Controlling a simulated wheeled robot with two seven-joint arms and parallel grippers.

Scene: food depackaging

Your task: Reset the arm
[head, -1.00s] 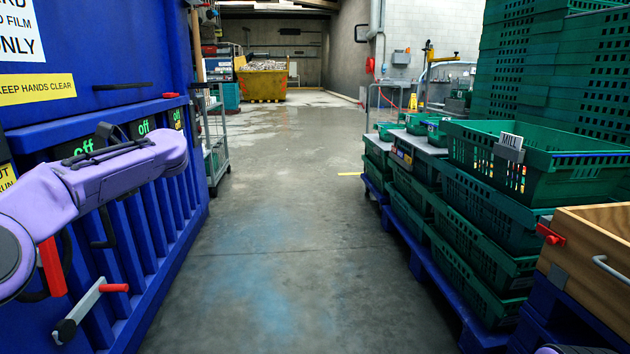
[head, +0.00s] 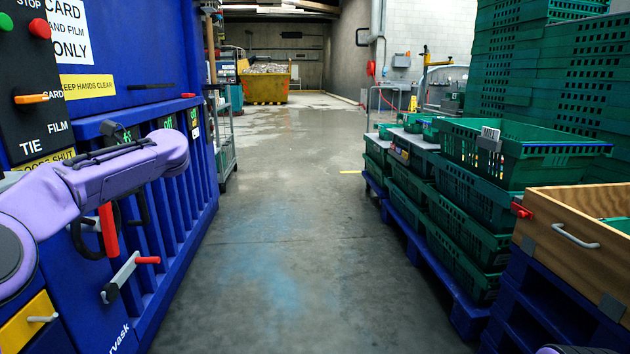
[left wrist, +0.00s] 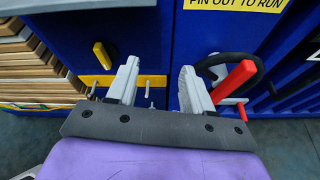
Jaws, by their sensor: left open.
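My left arm (head: 95,190) comes in from the left in the head view, a purple link raised in front of the blue machine (head: 175,215). Its gripper shows in the left wrist view (left wrist: 160,85), with two grey fingers apart and nothing between them. The fingers point at the blue machine's front, where a red lever (left wrist: 232,80) and a black ring-shaped handle (left wrist: 228,62) are to the right. A yellow bracket with a yellow handle (left wrist: 102,54) is to the left. I cannot tell whether the fingers touch anything. My right gripper is not in view.
The machine's control panel (head: 25,90) is at the upper left. A red-tipped lever (head: 128,272) sticks out from its front. Green crates (head: 470,190) on blue pallets and a wooden box (head: 570,240) line the right. The grey floor (head: 280,240) between is clear.

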